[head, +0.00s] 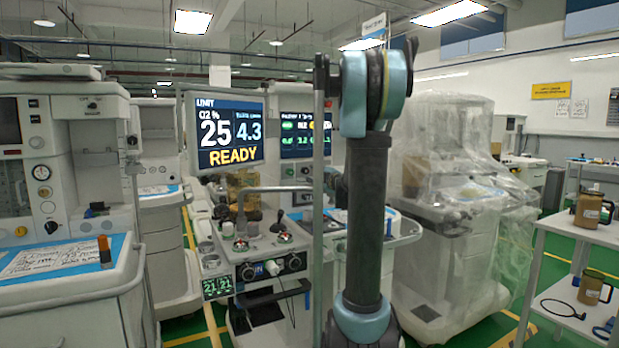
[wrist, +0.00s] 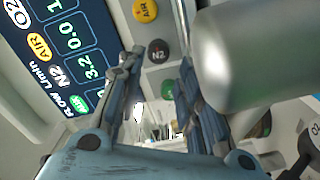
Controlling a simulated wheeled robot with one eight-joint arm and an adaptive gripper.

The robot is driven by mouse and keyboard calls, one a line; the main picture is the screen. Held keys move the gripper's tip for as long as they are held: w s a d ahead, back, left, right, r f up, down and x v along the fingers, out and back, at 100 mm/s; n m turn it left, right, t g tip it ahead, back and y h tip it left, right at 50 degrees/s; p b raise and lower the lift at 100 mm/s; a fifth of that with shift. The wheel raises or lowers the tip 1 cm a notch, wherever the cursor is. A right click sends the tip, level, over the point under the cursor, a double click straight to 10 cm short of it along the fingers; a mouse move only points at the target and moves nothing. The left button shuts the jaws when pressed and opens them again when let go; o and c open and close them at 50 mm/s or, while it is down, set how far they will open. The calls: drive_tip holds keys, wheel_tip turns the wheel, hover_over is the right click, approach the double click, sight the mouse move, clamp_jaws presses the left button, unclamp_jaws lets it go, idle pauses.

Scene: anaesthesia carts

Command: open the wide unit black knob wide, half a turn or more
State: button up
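In the wrist view a round black knob (wrist: 158,51) marked N2 sits on a pale panel, between a yellow AIR knob (wrist: 145,10) and a green knob (wrist: 167,89). My gripper (wrist: 156,78) is open, its two fingers apart and nothing seen between them in their grip. The black knob shows just beyond the fingertips, near the left one; I cannot tell the depth gap. The green knob shows between the fingers, beside the right one. In the head view my own arm stands upright in front of the machines; the gripper and the black knob do not show there.
A flow screen (wrist: 68,45) lies left of the knobs in the wrist view. A large grey cylinder (wrist: 245,50) fills the right. In the head view a READY screen (head: 230,132), a plastic-covered machine (head: 440,200) at right and a shelf cart (head: 575,230) surround my arm.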

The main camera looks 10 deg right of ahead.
drive_tip(key=shift+v, duration=2.4)
drive_tip(key=shift+w+a+r+g, duration=0.25)
drive_tip(key=shift+w+g, duration=0.05)
drive_tip(key=shift+w, duration=0.1)
wheel_tip(320, 180, up, 3)
drive_tip(key=w+a+m+g, duration=0.2)
drive_tip(key=m+g, duration=0.1)
drive_tip(key=m+g+h, duration=0.3)
drive_tip(key=m+g, duration=0.2)
drive_tip(key=m, duration=0.4)
approach(305, 171)
drive_tip(key=x, duration=0.9)
drive_tip(key=shift+w+d+r, duration=0.2)
drive_tip(key=shift+w, duration=0.25)
drive_tip(key=c, duration=0.8)
